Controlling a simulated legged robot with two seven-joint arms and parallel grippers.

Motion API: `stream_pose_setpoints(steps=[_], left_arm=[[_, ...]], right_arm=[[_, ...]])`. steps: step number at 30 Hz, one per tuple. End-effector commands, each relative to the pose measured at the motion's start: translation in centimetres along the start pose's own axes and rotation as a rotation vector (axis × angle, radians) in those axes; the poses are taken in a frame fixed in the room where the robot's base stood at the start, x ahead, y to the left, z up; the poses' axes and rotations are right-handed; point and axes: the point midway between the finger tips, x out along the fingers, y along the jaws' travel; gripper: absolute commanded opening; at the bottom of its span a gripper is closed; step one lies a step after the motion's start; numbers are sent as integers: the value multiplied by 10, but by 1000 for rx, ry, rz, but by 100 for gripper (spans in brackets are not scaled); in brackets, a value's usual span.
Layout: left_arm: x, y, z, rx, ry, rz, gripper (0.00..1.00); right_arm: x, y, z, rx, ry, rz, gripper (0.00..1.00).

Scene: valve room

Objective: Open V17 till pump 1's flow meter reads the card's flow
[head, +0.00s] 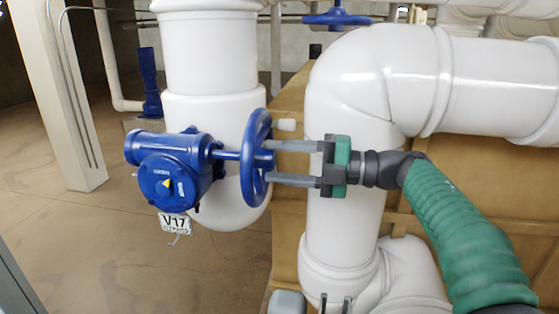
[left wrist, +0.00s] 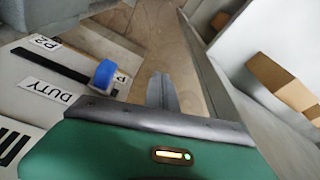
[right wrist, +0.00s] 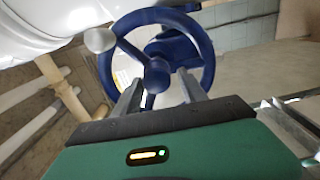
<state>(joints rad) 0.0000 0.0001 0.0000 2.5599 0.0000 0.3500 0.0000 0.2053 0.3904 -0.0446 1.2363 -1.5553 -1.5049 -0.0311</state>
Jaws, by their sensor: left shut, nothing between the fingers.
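V17's blue valve body (head: 170,182) is at left in the head view, with a yellow pointer on its face and a V17 tag (head: 174,223) below it. Its blue handwheel (head: 250,175) is seen nearly edge-on. My right gripper (head: 270,163) is open, its fingertips at the handwheel. In the right wrist view the handwheel (right wrist: 207,50) faces the camera, with the hub (right wrist: 155,76) between the spread fingers; contact is unclear. My left gripper (left wrist: 162,90) is shut and empty in the left wrist view. I can make out no flow meter reading or card figure.
Thick white pipes (head: 345,220) stand beside and behind my right gripper. Another blue handwheel (head: 337,18) is at the top. In the left wrist view, a panel carries a blue knob (left wrist: 104,74), a DUTY label (left wrist: 46,90) and a P2 label (left wrist: 45,42).

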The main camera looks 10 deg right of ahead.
Motion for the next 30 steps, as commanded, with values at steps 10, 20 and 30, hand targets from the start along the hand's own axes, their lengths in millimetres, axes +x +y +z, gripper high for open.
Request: stream_pose_setpoints(steps=[10,20,30], left_arm=[[0,0,0,0,0,0,0],[8,0,2,0,0,0,0],[23,0,6,0,0,0,0]], right_arm=[[0,2,0,-2,-1,4,59],[-27,-1,1,-4,-5,4,59],[-126,-2,2,-2,-6,3,59]])
